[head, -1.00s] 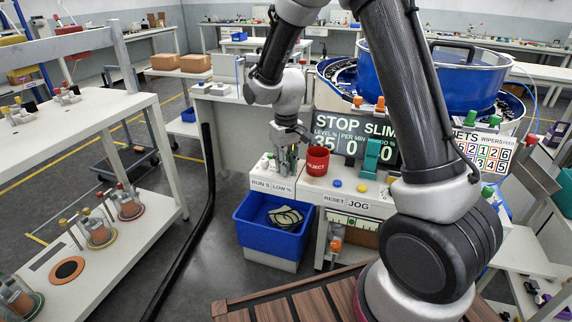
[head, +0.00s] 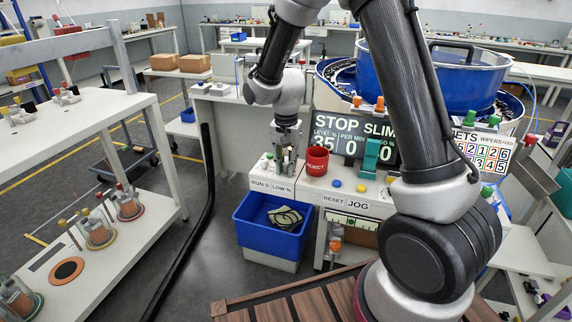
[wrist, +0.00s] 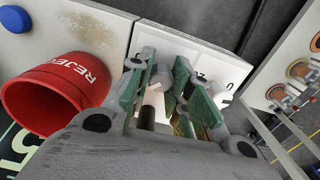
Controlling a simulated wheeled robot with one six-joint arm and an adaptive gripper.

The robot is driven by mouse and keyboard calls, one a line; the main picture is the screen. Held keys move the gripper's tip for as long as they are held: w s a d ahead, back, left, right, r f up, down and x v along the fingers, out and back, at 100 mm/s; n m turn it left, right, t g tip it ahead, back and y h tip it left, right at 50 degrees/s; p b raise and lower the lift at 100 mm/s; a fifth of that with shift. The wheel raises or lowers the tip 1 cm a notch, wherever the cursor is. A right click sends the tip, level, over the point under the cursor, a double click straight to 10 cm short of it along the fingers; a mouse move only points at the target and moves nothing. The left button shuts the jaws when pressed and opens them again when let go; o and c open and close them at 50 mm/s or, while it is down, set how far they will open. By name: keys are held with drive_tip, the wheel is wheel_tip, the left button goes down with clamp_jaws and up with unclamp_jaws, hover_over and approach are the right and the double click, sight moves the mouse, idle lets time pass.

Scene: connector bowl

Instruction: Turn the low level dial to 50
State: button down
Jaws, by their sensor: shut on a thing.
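My gripper (head: 286,166) points down at the right part of the small control panel (head: 262,171), just behind the LOW % label (head: 283,189). In the wrist view my gripper (wrist: 167,68) has its two green-padded fingers around a small pale dial (wrist: 159,77), the low level dial, and is shut on it. The fingers hide much of the dial, and I cannot read its pointer. A second pale knob (wrist: 219,91) is outside the right finger. The display (head: 352,134) shows STOP, with 35 under LEVEL %.
A red REJECT cup (head: 317,160) stands close to the right of my gripper, and also shows in the wrist view (wrist: 62,92). Yellow and blue buttons (head: 349,185) are right of it. A blue bin (head: 254,232) is below the panel. A large blue bowl (head: 440,75) is behind.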

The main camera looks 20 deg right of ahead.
sight(286, 163)
drive_tip(key=shift+m, duration=0.5)
drive_tip(key=shift+r, duration=0.1)
drive_tip(key=c, duration=1.3)
unclamp_jaws()
wheel_tip(286, 163, up, 12)
